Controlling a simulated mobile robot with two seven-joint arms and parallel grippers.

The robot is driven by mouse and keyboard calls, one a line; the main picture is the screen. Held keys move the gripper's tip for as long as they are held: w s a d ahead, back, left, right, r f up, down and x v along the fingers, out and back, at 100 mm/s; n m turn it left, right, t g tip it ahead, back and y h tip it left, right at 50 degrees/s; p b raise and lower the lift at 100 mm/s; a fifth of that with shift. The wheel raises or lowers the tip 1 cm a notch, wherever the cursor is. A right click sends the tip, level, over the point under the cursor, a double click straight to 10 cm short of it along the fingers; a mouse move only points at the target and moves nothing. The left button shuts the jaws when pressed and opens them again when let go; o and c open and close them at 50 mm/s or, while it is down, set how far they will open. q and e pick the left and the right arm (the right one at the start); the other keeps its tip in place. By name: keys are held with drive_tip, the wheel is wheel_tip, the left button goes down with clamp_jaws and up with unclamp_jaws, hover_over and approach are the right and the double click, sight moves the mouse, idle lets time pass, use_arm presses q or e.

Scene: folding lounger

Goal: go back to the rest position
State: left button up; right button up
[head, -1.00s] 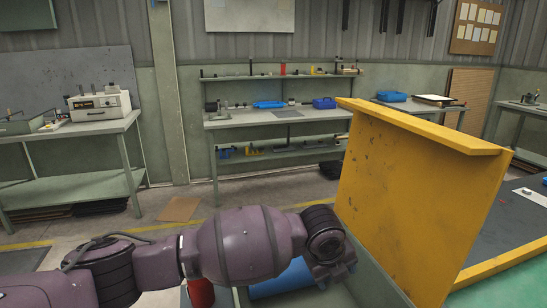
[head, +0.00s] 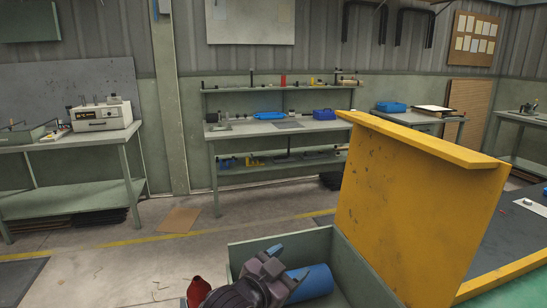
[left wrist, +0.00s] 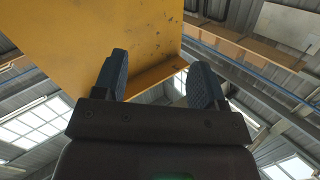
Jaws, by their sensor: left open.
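My left gripper (head: 272,262) is low in the middle of the head view, above the open green-grey bin (head: 368,276). In the left wrist view its two dark fingers (left wrist: 160,80) stand apart with nothing between them, pointing up toward the yellow panel and the ceiling. The yellow panel (head: 415,205) stands upright to the right of the gripper, apart from it in the head view. My right gripper is not in view.
A blue cylinder (head: 311,283) lies in the bin close to the gripper. A red object (head: 198,291) is at the bin's left. Workbenches (head: 290,127) line the far wall. The floor (head: 120,265) at the left is clear.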

use_arm(q)
drive_tip(key=s+a+f+n+t+y, duration=0.1)
drive_tip(key=s+a+f+n+y, duration=0.15)
drive_tip(key=a+f, duration=0.35)
drive_tip(key=s+a+f+n+y, duration=0.2)
drive_tip(key=s+a+f, duration=0.15)
drive_tip(key=a, duration=0.35)
drive_tip(key=s+a+f+n+t+y, duration=0.1)
drive_tip(key=s+a+f+n+y, duration=0.25)
drive_tip(key=a, duration=0.35)
drive_tip(key=s+a+f+n+g+y, duration=0.1)
drive_tip(key=s+a+f+g, duration=0.1)
drive_tip(key=s+a+f, duration=0.3)
drive_tip(key=s+a+f+n+g+y, duration=0.1)
drive_tip(key=s+a+f, duration=0.4)
drive_tip(key=s, duration=0.9)
wheel_tip(320, 180, down, 4)
drive_tip(key=shift+s+r+g+y, duration=0.1)
drive_tip(key=shift+s+g+y, duration=0.1)
drive_tip(key=shift+g+y, duration=0.35)
drive_tip(key=shift+a, duration=0.1)
